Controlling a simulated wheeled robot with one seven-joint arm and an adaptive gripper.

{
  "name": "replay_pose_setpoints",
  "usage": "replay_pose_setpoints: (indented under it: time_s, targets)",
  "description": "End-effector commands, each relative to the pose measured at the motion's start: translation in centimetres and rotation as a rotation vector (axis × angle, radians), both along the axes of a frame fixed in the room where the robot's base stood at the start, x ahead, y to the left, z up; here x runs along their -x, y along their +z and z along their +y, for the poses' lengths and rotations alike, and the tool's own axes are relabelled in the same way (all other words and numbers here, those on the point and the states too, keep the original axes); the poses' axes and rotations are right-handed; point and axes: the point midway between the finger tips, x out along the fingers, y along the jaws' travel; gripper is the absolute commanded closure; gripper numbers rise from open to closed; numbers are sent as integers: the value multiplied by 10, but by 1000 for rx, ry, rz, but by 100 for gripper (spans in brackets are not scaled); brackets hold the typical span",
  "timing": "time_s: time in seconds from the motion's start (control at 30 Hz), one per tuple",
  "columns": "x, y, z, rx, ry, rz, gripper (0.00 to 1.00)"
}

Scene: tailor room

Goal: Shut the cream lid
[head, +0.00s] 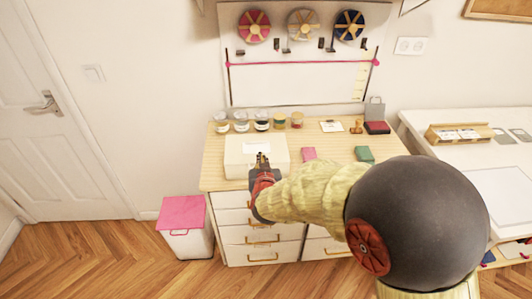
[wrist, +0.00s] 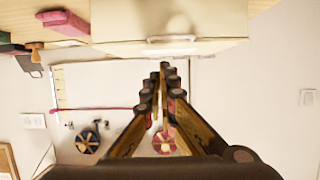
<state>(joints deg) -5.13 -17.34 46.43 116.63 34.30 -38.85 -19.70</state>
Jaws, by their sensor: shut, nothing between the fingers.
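The cream box with its cream lid (head: 254,143) sits on the left part of the wooden dresser top in the head view. A pale label shows on it. In the wrist view, which is upside down, the cream box (wrist: 120,30) fills the top middle, with a small pale handle or clasp on its face. I cannot tell how far the lid stands open. My gripper (head: 262,158) is shut and empty, in front of the box and overlapping it in the head view. In the wrist view its fingertips (wrist: 164,70) point toward the box's edge; contact is unclear.
Several jars (head: 262,121) stand behind the box. A pink block (head: 309,154) and a green block (head: 364,154) lie to its right. A pegboard with ribbon spools (head: 303,25) hangs above. A pink-lidded bin (head: 183,215) stands left of the dresser.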

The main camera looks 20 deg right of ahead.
Motion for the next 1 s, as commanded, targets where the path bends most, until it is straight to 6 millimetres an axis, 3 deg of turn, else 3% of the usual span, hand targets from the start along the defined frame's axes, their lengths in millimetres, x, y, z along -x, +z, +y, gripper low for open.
replay_pose_setpoints:
  time_s: [0.2, 0.4, 1.0]
  targets:
    - [6, -33, 2, 0, 0, 1, 100]
    - [8, -51, 3, 1, 0, 0, 100]
    - [9, -61, 3, 0, 0, 1, 100]
